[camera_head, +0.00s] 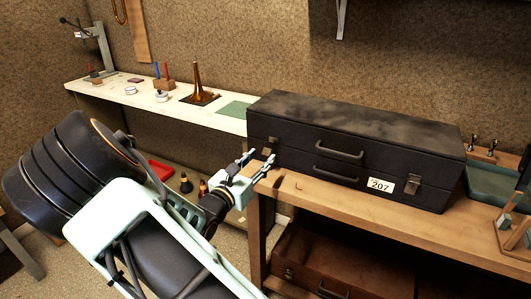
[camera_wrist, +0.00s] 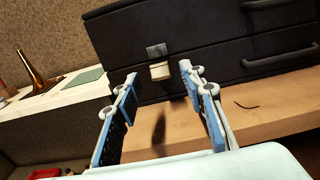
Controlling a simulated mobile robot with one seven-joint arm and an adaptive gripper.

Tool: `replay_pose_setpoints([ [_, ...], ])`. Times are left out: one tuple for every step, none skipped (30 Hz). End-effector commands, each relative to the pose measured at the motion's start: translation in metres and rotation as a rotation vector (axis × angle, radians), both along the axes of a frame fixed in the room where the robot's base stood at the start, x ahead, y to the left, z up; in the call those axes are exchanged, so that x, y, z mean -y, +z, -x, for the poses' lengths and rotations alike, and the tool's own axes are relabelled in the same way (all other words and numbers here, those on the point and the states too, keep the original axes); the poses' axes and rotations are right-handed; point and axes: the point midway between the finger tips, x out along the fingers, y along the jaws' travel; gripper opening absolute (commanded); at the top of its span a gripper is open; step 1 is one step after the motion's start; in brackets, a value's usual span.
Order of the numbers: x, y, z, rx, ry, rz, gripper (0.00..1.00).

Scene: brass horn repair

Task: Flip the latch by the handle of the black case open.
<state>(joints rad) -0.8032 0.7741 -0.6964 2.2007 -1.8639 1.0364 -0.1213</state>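The black case (camera_head: 350,125) lies on the wooden bench with its front facing me. Its latch near the left end (camera_wrist: 158,62) shows in the wrist view as a metal plate above a pale piece; I cannot tell whether it is fastened. Another latch (camera_head: 413,181) is at the right, beside the 207 label. Two dark handles, an upper (camera_head: 340,151) and a lower (camera_head: 336,176), are on the front. My gripper (camera_head: 258,163) is at the case's left front corner. In the wrist view my gripper (camera_wrist: 157,88) is open and empty, its fingers apart below and either side of the left latch.
The wooden bench (camera_head: 330,196) has a bare strip before the case. A brown case (camera_head: 335,265) lies beneath it. A white shelf (camera_head: 145,97) behind carries a brass bell (camera_head: 197,83) and small tools. A green tray (camera_head: 490,184) stands right of the case.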

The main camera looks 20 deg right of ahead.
Motion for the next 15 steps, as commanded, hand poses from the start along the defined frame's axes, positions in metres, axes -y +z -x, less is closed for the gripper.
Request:
replay_pose_setpoints([
  [0.008,-0.001,-0.006,0.001,-0.003,0.001,0.38],
  [0.013,-0.001,-0.009,0.0,-0.003,0.002,0.38],
  [0.018,0.0,-0.013,0.0,-0.003,0.002,0.38],
  [0.021,-0.001,-0.016,0.0,-0.002,0.001,0.38],
  [0.024,-0.001,-0.018,0.0,-0.001,0.001,0.38],
  [0.028,0.0,-0.021,0.0,-0.001,0.001,0.38],
  [0.03,0.0,-0.023,0.001,-0.001,0.001,0.38],
  [0.032,0.0,-0.025,0.001,-0.001,0.001,0.38],
  [0.034,-0.001,-0.027,0.0,0.0,0.0,0.38],
  [0.035,-0.001,-0.028,-0.001,0.0,0.001,0.38],
  [0.036,0.0,-0.028,-0.001,0.0,0.001,0.38],
  [0.037,0.0,-0.029,0.001,0.0,0.001,0.38],
  [0.038,0.0,-0.029,0.001,0.0,0.001,0.38],
  [0.038,0.0,-0.03,0.001,0.0,0.001,0.38],
  [0.038,0.0,-0.03,0.001,0.001,0.001,0.38],
])
